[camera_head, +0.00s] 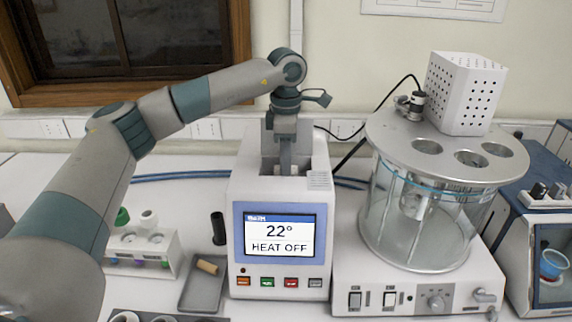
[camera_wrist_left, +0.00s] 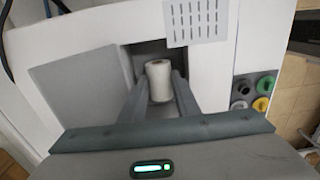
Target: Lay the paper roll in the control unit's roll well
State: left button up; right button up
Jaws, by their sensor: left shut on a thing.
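The control unit (camera_head: 236,205) is a white box with a screen reading 22° and HEAT OFF. Its roll well (camera_head: 268,166) is a recess in the top; the well also shows in the left wrist view (camera_wrist_left: 148,48). My left gripper (camera_head: 286,168) points down into the well from above. In the left wrist view, my left gripper (camera_wrist_left: 158,92) is shut on the white paper roll (camera_wrist_left: 158,78), with one finger on each side. The roll is at the well's opening; whether it touches the floor is hidden. My right gripper is not in view.
A glass bath (camera_head: 400,215) with a metal lid stands close on the right. On the left are a white rack (camera_head: 155,245), a black cylinder (camera_head: 218,228) and a grey tray (camera_head: 203,290) holding a tan cylinder (camera_head: 207,267). Blue hoses (camera_head: 180,176) run behind.

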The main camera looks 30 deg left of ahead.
pick_arm(q)
jog(key=shift+f, duration=0.35)
jog(key=o, duration=0.8)
jog(key=shift+c, duration=0.2)
jog(key=shift+r, duration=0.1)
jog(key=shift+r+p, duration=1.2)
jog(key=shift+r, duration=1.35)
notch_tip(320, 180, up, 6)
jog(key=p, duration=0.3)
jog(key=shift+f, duration=0.1)
